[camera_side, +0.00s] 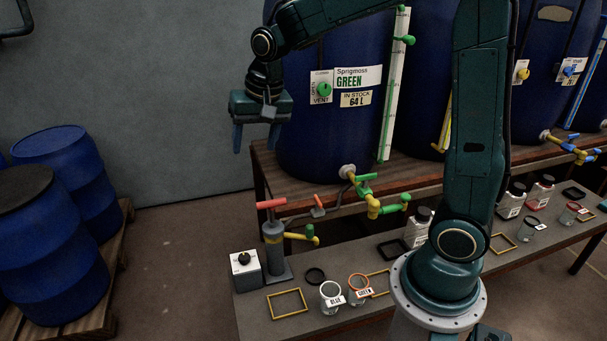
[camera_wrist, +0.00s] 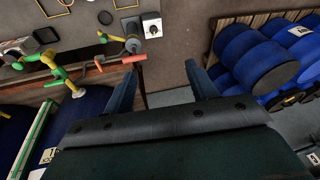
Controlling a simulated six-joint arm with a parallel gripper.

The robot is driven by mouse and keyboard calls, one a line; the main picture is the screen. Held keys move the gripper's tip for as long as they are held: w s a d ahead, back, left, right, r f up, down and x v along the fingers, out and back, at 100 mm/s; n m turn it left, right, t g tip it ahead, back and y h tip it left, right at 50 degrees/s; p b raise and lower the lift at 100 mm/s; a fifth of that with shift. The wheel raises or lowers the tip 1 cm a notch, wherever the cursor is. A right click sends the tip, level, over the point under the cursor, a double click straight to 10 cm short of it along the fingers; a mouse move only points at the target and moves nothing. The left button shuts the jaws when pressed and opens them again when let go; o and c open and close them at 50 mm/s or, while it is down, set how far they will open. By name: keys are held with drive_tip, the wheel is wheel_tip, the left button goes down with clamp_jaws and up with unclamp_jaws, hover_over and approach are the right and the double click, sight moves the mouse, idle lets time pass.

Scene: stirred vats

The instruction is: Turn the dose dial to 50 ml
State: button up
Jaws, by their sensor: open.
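The dose dial (camera_side: 244,259) is a black knob on a small pale box at the left end of the low bench. It also shows in the wrist view (camera_wrist: 153,29), near the top centre, beyond my fingers. The scale marks are too small to read, so I cannot tell its setting. My gripper (camera_side: 254,146) is open and empty, pointing down, high above the dial and apart from it. Its two blue fingers show spread in the wrist view (camera_wrist: 163,66).
A grey pump (camera_side: 273,245) with a red handle (camera_side: 271,204) stands right beside the dial box. A large blue vat (camera_side: 325,130) is behind. Blue drums (camera_side: 75,165) stand on the left; the floor between is clear.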

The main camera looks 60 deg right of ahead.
drive_tip(key=w+d+f+m, duration=0.2)
drive_tip(key=w+f, duration=0.4)
drive_tip(key=f, duration=0.1)
drive_tip(key=m+g, duration=0.3)
drive_tip(key=m, duration=0.4)
hover_over(244, 257)
wheel_tip(244, 257, down, 27)
drive_tip(key=shift+d, duration=0.1)
drive_tip(key=shift+f, duration=0.1)
drive_tip(key=shift+f, duration=6.75)
drive_tip(key=c, duration=1)
